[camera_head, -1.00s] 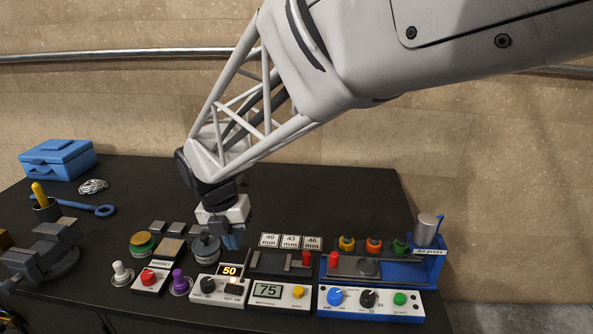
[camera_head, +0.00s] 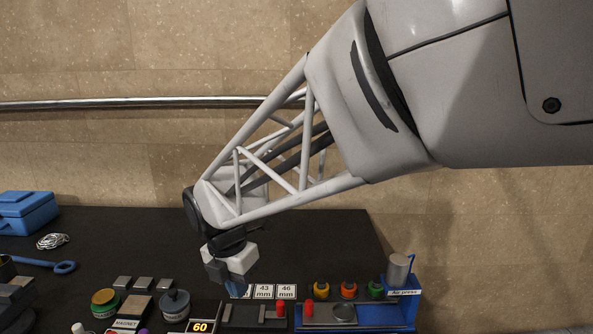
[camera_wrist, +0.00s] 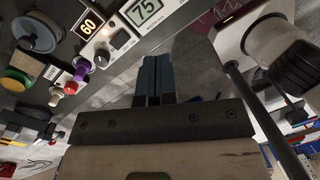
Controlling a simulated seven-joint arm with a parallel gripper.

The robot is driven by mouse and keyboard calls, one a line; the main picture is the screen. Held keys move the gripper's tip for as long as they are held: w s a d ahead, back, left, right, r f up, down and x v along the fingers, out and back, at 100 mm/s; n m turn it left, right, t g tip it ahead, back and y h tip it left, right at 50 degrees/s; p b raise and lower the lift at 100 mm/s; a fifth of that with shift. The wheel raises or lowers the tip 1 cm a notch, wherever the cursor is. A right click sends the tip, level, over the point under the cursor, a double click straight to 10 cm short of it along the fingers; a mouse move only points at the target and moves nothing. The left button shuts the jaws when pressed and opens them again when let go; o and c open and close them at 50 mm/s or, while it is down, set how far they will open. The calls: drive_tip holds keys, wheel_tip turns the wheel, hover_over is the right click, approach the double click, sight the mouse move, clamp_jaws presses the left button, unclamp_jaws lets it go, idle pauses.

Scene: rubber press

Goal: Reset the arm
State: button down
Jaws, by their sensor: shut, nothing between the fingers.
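My gripper (camera_head: 236,286) hangs over the black workbench (camera_head: 100,240), just above the row of devices. Its two blue fingers are closed together with nothing between them. They also show side by side in the wrist view (camera_wrist: 154,78). In the head view the fingers partly cover the leftmost mm label. My arm reaches in from the upper right.
An orange display reading 60 (camera_head: 200,327) sits below the gripper. A blue air press (camera_head: 398,305) stands at the right, near colored knobs (camera_head: 348,290). A grey round pot (camera_head: 174,304) is left of the gripper. A blue toolbox (camera_head: 25,212) is far left. The back of the bench is mostly clear.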

drive_tip(key=s+d+m, duration=0.5)
drive_tip(key=d+m, duration=0.5)
drive_tip(key=s+d+r+m+t, duration=0.1)
drive_tip(key=s+d+m, duration=0.4)
drive_tip(key=d+m, duration=0.5)
drive_tip(key=s+d+m+t+y, duration=0.1)
drive_tip(key=s+d+m, duration=0.4)
drive_tip(key=d+m, duration=0.5)
drive_tip(key=shift+s+r+m, duration=0.3)
drive_tip(key=shift+r+m, duration=0.1)
drive_tip(key=shift+w, duration=0.2)
